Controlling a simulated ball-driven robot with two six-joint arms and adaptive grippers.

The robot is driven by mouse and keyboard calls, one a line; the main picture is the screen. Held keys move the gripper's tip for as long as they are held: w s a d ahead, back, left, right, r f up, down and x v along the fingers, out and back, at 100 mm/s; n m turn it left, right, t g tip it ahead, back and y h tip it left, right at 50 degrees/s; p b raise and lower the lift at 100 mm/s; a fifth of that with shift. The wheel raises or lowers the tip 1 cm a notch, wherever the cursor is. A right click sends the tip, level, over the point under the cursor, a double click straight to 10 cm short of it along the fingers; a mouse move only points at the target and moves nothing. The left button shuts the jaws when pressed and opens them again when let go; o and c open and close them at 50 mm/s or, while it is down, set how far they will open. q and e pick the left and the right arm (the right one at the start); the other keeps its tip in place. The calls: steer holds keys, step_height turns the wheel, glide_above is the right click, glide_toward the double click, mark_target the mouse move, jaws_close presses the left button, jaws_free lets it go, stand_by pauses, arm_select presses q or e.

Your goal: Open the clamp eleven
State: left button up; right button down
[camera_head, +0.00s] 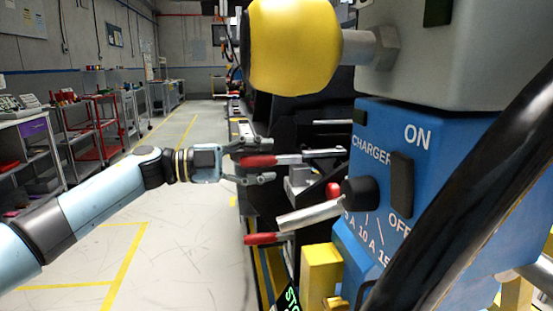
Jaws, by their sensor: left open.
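My left gripper (262,162) reaches in from the left with its fingers spread open. A clamp lever with a red handle (258,161) lies between the fingers, and its metal arm runs right to the dark fixture. I cannot tell whether the fingers touch the handle. A second clamp with a red handle (264,239) sits lower and nearer, its thick metal arm (308,216) slanting up to the right. No number shows on either clamp, so I cannot tell which is eleven. My right gripper is not in view.
A blue charger box (440,195) with a black knob and switch fills the right. A yellow ball-shaped part (292,45) hangs above. A thick black cable (465,190) crosses the right front. Shelves (105,115) stand far left; the floor between is clear.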

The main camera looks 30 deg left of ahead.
arm_select(q)
steer(key=shift+x, duration=1.4)
jaws_close()
